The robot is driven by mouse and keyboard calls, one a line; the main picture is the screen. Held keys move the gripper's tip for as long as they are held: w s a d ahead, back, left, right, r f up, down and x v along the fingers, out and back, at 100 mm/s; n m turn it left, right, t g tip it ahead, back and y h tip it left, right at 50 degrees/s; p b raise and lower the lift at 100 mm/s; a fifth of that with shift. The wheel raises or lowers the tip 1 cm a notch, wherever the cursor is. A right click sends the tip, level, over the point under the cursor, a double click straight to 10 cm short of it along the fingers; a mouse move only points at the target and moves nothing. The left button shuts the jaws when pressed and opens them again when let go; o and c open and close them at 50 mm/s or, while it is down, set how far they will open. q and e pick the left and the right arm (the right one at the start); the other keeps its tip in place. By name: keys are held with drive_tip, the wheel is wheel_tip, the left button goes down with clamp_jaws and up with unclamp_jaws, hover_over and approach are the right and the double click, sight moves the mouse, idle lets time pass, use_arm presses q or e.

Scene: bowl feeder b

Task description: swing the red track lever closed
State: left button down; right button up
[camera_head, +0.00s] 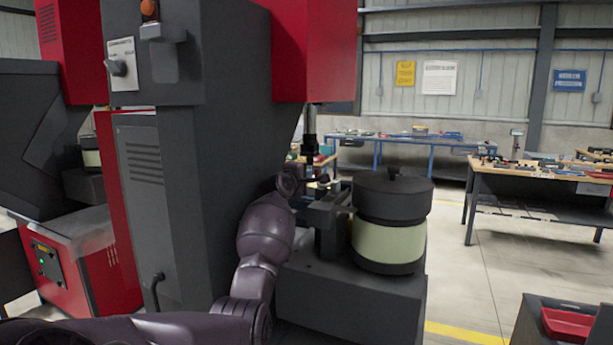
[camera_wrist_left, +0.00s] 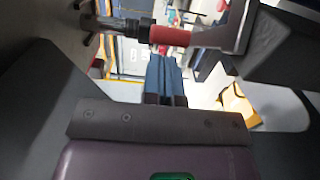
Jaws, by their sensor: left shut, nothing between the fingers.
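The red track lever's grip (camera_wrist_left: 170,36) shows in the left wrist view as a short red cylinder, lying crosswise just beyond my fingertips. It joins a dark and silver rod on its left and a grey metal part on its right. My left gripper (camera_wrist_left: 165,62) is shut and empty, its blue-grey fingers pointing at the red grip. I cannot tell whether they touch it. In the head view my left arm reaches to the track beside the bowl feeder (camera_head: 388,245), which has a dark lid and a cream band. The lever cannot be made out there. My right gripper is not in view.
A tall dark grey and red machine (camera_head: 190,180) stands close on the left of my arm. The feeder rests on a dark base block (camera_head: 350,305). Workbenches (camera_head: 545,182) stand farther back. Open floor lies right of the feeder.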

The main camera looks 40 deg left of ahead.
use_arm(q)
drive_tip(key=b+v, duration=0.1)
drive_tip(key=v, duration=0.9)
drive_tip(key=shift+s+d, duration=0.2)
drive_tip(key=shift+s, duration=0.15)
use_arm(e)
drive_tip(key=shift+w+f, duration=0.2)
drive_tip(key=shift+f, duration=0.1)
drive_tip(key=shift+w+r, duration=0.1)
